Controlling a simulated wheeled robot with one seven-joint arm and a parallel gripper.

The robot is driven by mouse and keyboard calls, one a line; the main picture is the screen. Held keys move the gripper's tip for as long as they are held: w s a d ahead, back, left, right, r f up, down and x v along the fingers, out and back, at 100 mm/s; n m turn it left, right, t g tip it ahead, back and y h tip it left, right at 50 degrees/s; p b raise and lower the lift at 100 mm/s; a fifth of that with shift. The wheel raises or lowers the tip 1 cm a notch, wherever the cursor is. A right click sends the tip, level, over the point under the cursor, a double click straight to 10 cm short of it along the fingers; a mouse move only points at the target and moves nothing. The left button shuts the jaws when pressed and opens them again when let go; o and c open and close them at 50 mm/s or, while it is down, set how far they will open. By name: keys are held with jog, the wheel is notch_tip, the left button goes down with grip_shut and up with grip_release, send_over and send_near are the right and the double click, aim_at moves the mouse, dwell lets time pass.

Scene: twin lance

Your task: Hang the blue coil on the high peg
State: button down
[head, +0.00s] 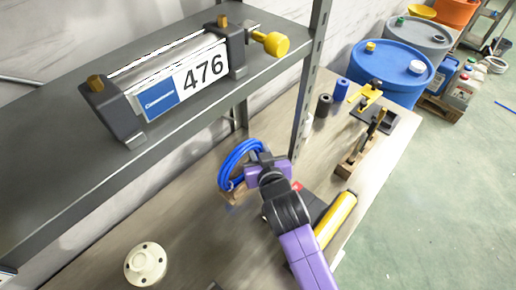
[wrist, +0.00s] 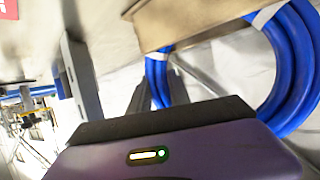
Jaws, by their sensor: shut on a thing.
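The blue coil (head: 229,164) is a bundle of looped hose at the back of the metal table, below the shelf. In the wrist view the coil (wrist: 283,82) has pale bands round it and fills the right side. My gripper (head: 254,158) is at the coil's right side, shut on it; in the wrist view my gripper's dark fingers (wrist: 158,88) reach the coil's left part. The coil is beside a small brown wooden piece (head: 237,192); I cannot tell whether they touch. I cannot make out a high peg for certain in either view.
A grey shelf (head: 45,150) with a 476-labelled roller device (head: 175,75) overhangs the left, with a metal upright (head: 308,90) near my arm. A wooden stand (head: 352,165), a yellow cylinder (head: 337,218) and a cream flange (head: 146,264) are on the table (head: 205,235).

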jog(key=shift+f, duration=0.1)
jog(key=c, duration=1.2)
grip_release()
jog(key=shift+s+f+b, duration=0.1)
jog(key=shift+b, duration=0.2)
jog(key=b+v, duration=0.1)
jog(key=v, duration=0.6)
jog(key=shift+s+b, duration=0.35)
